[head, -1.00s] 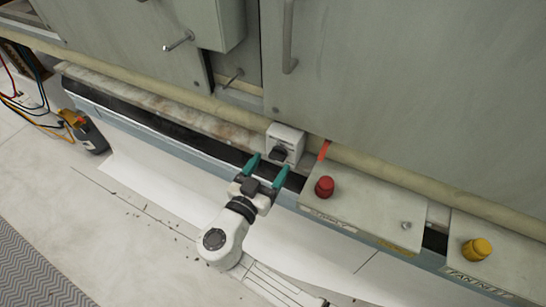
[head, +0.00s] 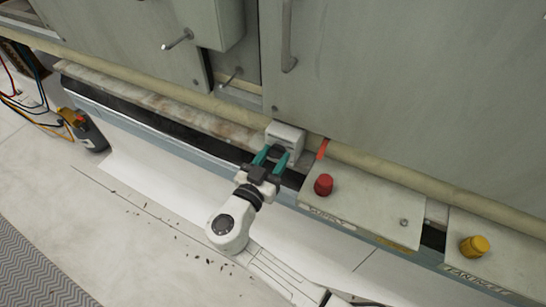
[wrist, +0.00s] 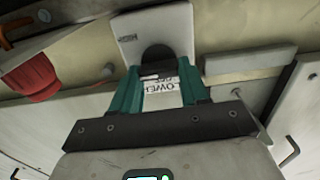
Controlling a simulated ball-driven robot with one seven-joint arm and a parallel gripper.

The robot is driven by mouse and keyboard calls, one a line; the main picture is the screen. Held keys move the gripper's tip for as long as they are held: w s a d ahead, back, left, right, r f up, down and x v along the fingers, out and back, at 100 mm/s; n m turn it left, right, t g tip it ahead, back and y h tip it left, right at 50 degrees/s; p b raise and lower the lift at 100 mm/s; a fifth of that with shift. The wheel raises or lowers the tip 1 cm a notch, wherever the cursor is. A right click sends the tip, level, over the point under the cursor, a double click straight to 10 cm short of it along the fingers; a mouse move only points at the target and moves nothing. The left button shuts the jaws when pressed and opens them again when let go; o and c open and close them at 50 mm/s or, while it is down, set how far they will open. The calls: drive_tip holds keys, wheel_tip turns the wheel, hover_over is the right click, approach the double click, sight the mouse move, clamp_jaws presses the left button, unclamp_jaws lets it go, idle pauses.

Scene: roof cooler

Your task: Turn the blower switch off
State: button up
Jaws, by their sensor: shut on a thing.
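The blower switch is a small white box (head: 285,134) mounted low on the front of the grey cabinet, with a dark rotary knob (head: 278,150) on its face. My gripper (head: 271,156) has its two green fingers closed on either side of the knob. In the wrist view the box (wrist: 150,25) is straight ahead, and the black knob (wrist: 157,54) sits between the fingertips. A white label with partly hidden lettering, reading like "LOWER", shows between the fingers. The fingers hide part of the knob, and its exact pointer position cannot be told.
A red button (head: 323,184) stands on a panel just right of the switch, and a yellow button (head: 473,247) is further right. A beige pipe (head: 180,93) runs along the cabinet. A meter with cables (head: 84,129) is at the left. The floor in front is open.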

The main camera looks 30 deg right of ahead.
drive_tip(key=c, duration=0.3)
